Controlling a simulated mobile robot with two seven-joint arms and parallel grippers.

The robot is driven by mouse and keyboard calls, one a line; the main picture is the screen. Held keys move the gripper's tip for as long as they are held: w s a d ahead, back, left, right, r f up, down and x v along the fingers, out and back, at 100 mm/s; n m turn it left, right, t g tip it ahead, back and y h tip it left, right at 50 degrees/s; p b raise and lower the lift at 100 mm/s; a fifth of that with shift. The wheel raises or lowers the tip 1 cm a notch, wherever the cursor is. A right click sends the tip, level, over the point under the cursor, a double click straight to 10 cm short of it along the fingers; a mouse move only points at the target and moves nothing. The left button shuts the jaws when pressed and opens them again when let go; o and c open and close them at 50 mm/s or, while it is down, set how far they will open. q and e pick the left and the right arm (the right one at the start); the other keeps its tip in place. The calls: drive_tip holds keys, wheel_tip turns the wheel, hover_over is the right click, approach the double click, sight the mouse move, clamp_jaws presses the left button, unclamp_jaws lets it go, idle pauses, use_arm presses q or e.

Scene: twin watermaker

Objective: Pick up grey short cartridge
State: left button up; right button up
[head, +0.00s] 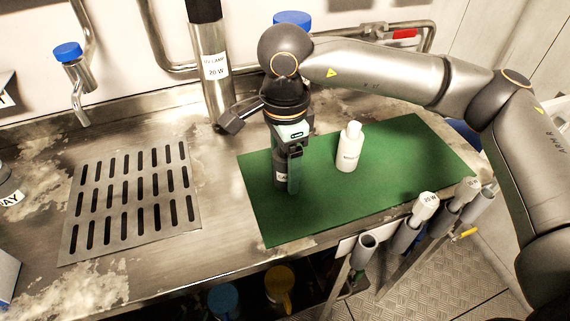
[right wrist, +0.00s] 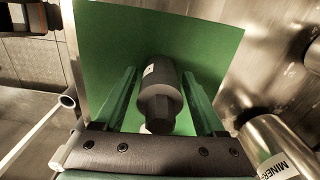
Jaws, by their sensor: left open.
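The grey short cartridge (head: 280,176) stands on the green mat (head: 400,160), a dark cylinder with a white label, partly hidden by my right gripper (head: 294,172). In the right wrist view the cartridge (right wrist: 160,95) lies between the two green fingers of my right gripper (right wrist: 161,85). The fingers are apart, one on each side of it, with narrow gaps showing. I cannot tell whether either fingertip touches it. My left gripper is not in view.
A white bottle (head: 349,148) stands on the mat, right of my gripper. A UV lamp tube (head: 212,75) rises behind. A slotted drain plate (head: 130,200) lies to the left. Several tube holders (head: 405,238) line the front edge. The mat's right part is clear.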

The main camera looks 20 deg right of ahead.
drive_tip(key=c, duration=0.6)
clamp_jaws()
drive_tip(key=shift+r, duration=0.1)
